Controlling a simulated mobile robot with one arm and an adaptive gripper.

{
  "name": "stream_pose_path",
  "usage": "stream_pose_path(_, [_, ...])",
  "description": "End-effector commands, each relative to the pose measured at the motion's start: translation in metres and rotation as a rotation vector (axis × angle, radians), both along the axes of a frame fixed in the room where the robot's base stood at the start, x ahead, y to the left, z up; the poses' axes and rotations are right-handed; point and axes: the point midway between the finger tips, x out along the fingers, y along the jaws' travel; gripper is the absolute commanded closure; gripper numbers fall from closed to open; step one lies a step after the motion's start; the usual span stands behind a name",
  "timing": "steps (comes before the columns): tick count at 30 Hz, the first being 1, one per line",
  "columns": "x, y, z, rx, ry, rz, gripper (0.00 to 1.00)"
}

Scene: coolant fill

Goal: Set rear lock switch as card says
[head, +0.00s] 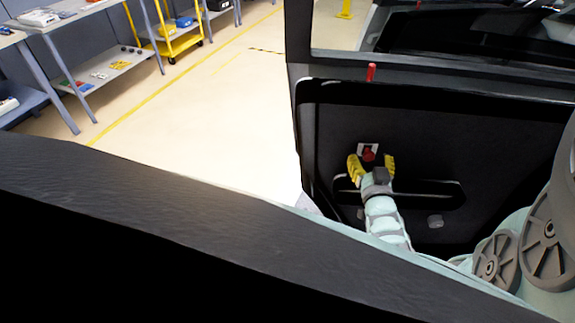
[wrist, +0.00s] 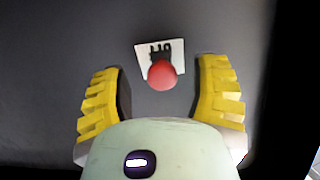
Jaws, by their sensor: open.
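The lock switch is a red round-ended knob (wrist: 162,75) on a small white plate (wrist: 177,50) with dark marks, set in the dark inner door panel. In the head view the red knob (head: 368,154) shows between my yellow fingertips. My gripper (head: 371,167) is open, with one finger on each side of the knob. In the wrist view the open fingers (wrist: 161,88) stand left and right of the knob, with gaps on both sides. The marks on the plate are partly hidden by the knob and too blurred to read. I cannot make out a card.
A red pin (head: 371,72) stands up from the top edge of the door (head: 420,95). A slot-like handle recess lies below the switch. A dark ledge (head: 150,210) crosses the foreground. Open floor (head: 220,120) lies left, with benches and a yellow cart (head: 175,45) beyond.

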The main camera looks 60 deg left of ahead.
Motion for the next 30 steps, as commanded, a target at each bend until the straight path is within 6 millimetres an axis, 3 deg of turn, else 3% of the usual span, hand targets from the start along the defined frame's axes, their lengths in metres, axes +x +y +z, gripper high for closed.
stream_pose_path(11, [-0.015, -0.017, 0.000, -0.001, -0.002, 0.003, 0.39])
stream_pose_path(30, [-0.068, -0.090, 0.000, -0.001, 0.001, 0.002, 0.39])
